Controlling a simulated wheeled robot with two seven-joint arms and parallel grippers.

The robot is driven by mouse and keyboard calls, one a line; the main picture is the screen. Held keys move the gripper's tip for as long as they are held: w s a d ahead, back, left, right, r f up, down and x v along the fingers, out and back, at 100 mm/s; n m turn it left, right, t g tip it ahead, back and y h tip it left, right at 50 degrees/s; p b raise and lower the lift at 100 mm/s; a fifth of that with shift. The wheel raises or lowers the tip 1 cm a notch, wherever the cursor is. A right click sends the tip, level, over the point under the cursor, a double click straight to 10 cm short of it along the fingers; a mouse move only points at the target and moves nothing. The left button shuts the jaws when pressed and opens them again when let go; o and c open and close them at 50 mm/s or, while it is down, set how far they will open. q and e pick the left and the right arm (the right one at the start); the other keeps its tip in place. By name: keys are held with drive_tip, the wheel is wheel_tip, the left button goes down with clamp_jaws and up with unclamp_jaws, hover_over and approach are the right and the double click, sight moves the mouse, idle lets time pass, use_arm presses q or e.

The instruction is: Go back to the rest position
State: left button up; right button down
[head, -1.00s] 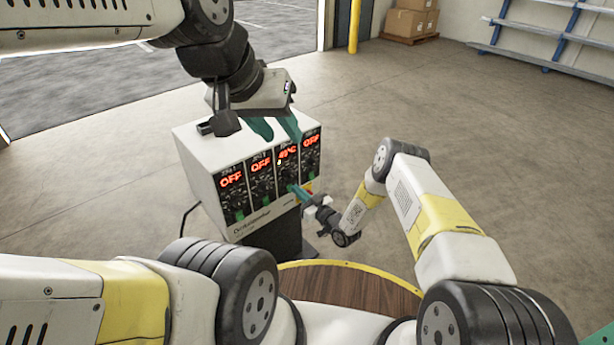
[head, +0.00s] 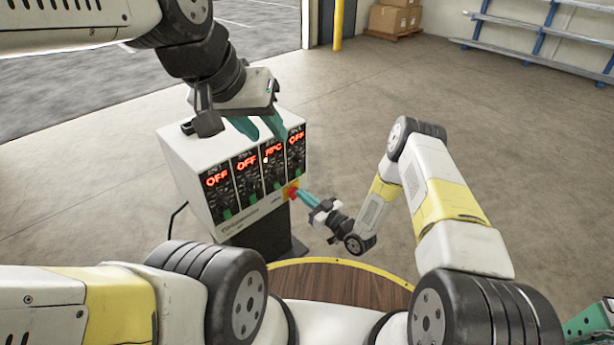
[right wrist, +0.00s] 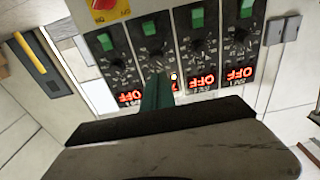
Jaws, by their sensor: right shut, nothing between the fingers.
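The white control box (head: 185,157) stands left of centre in the head view, with several black modules on its front. Three displays read OFF; the third from the left shows lit characters I cannot read surely. A red knob (head: 291,193) on a yellow plate sits low on its front; it also shows at the top edge of the right wrist view (right wrist: 103,4). My left gripper (head: 268,137) is above the box top, its teal fingers apart and empty. My right gripper (head: 301,192) is shut and empty, its tips beside the knob; whether they touch is unclear.
The box stands on a dark pedestal (head: 262,243). A round wooden top with yellow rim (head: 340,262) is in front of me. Open floor (head: 510,130) lies to the right. Cardboard boxes (head: 394,18) and a blue-framed rack (head: 540,40) stand at the back.

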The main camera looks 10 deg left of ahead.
drive_tip(key=shift+w, duration=0.1)
idle(0.3)
drive_tip(key=w+d+r+h, duration=0.6)
drive_tip(key=w+r, duration=0.4)
drive_tip(key=r, duration=0.4)
drive_tip(key=d+r+m+h, duration=0.2)
drive_tip(key=d+r, duration=0.6)
drive_tip(key=r, duration=0.2)
drive_tip(key=s+d+r+m+g+h, duration=0.1)
drive_tip(key=s+d+r+m+h, duration=0.2)
drive_tip(key=s+d+r, duration=0.45)
drive_tip(key=s+d+r+m+g+h, duration=0.2)
drive_tip(key=s+d+r, duration=0.2)
drive_tip(key=s+r, duration=0.65)
drive_tip(key=s+d+m+g, duration=0.1)
drive_tip(key=s+m+g, duration=0.1)
drive_tip(key=s, duration=1.8)
drive_tip(key=shift+s+r+m+y, duration=0.25)
drive_tip(key=shift+s+m+y, duration=0.05)
drive_tip(key=shift+m, duration=0.1)
